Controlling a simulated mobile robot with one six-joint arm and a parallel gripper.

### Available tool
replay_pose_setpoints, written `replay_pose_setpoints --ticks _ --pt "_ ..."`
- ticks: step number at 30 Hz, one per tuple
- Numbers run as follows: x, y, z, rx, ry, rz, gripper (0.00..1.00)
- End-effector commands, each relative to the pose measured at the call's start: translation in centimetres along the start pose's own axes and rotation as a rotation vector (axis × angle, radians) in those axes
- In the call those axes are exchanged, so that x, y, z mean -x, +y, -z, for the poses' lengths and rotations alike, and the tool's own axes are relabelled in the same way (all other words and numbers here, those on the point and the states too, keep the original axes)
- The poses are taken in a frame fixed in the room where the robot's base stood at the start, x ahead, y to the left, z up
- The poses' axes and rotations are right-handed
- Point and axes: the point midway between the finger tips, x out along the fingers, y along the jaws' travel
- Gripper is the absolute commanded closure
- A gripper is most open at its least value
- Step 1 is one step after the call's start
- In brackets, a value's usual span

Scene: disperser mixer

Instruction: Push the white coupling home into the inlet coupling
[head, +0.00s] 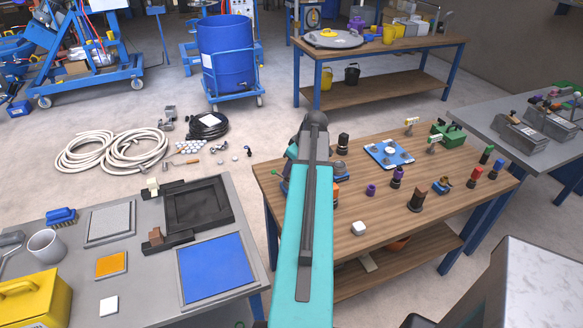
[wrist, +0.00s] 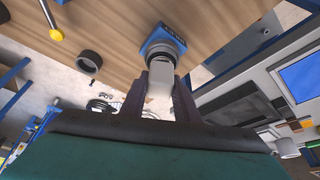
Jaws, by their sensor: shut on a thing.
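In the wrist view my gripper (wrist: 168,100) is shut on the white coupling (wrist: 160,82), which sits between its two dark fingers. The coupling's far end meets a grey round fitting (wrist: 164,50) on a blue block (wrist: 157,35), which appears to be the inlet coupling. They look in line and touching or very close; I cannot tell how deep the white coupling sits. In the head view my teal arm reaches over the wooden table (head: 345,278) and hides the gripper's fingers, the white coupling and most of the blue block.
A grey table (head: 150,275) with trays and a blue panel lies to the left. A dark ring (wrist: 89,63) shows in the wrist view.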

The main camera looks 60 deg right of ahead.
Motion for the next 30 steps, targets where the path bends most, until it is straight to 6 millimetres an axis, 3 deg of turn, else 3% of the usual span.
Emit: replay_pose_setpoints --ticks 7,8,11,23,30 --pt "-0.4 0.0 -0.2 0.0 0.001 0.0 1.0" --pt "-0.3 0.0 -0.1 0.0 0.001 0.0 0.67" --pt "-0.3 0.0 -0.1 0.0 0.001 0.0 0.5" --pt "-0.2 0.0 -0.2 0.0 0.0 0.0 0.5" --pt "1.1 0.1 -0.2 -0.001 0.001 -0.002 0.5"
